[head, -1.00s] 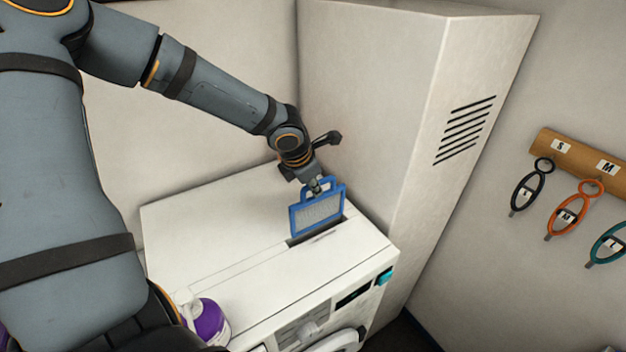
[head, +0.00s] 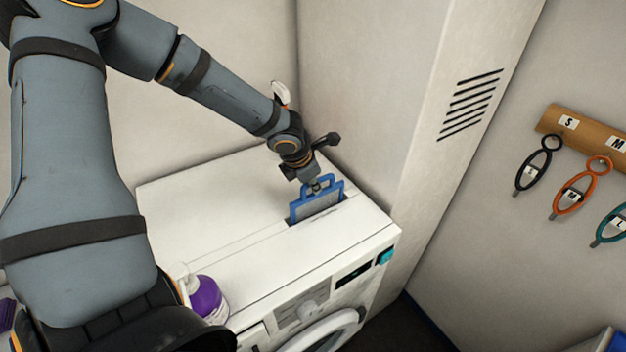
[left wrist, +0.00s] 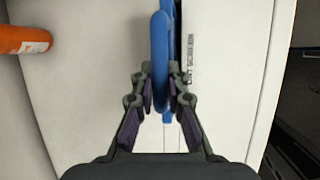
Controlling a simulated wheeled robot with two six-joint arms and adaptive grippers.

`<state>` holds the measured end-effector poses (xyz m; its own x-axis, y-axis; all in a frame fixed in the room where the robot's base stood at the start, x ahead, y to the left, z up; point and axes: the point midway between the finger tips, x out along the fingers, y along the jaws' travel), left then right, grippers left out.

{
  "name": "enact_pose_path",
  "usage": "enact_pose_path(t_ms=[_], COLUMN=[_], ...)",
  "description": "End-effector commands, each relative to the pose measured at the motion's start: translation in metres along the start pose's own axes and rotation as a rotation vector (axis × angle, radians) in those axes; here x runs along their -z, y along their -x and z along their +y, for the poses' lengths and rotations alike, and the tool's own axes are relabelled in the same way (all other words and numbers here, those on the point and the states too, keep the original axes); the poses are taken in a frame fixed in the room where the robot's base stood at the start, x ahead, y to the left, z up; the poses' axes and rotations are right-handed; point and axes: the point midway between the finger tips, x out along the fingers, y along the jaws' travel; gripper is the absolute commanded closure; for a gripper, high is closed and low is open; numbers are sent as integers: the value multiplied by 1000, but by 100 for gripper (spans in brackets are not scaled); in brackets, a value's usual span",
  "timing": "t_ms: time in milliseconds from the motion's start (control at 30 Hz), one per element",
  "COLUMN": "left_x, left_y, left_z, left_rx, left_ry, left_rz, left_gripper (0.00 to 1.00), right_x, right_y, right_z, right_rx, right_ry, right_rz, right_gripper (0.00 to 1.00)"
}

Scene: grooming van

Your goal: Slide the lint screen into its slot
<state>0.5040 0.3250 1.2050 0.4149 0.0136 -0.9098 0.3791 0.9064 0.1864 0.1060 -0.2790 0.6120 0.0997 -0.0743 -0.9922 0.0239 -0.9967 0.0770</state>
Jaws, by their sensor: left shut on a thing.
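The lint screen (head: 318,206) has a blue frame, a grey mesh and a handle loop on top. It stands upright in the slot (head: 316,215) in the white dryer top, its lower part hidden inside. My left gripper (head: 317,186) is shut on the handle from above. In the left wrist view the blue handle (left wrist: 160,62) runs between the fingers (left wrist: 160,97), with the dark slot along its right side. My right gripper is not in view.
The white dryer (head: 230,220) stands against a tall beige cabinet (head: 370,100). A purple bottle (head: 207,298) is near its front left. An orange cylinder (left wrist: 22,40) lies at left in the wrist view. Looped tools (head: 573,195) hang on the right wall.

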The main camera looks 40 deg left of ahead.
Motion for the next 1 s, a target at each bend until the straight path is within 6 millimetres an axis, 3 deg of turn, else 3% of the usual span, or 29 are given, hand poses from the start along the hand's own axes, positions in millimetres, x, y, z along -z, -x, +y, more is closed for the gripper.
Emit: enact_pose_path(t_ms=[300,800,833,1000], left_x=[8,9,9,9], left_y=[-19,-23,-23,-23], left_z=[-4,-4,-5,-5], left_rx=[0,-1,-1,0], left_ry=[-1,0,0,0], left_rz=[0,-1,-1,-1], left_gripper=[100,100,83,60], right_x=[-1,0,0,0], right_y=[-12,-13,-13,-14], right_z=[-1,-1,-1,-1], right_rx=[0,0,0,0], right_ry=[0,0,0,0], right_rz=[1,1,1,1], right_gripper=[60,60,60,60])
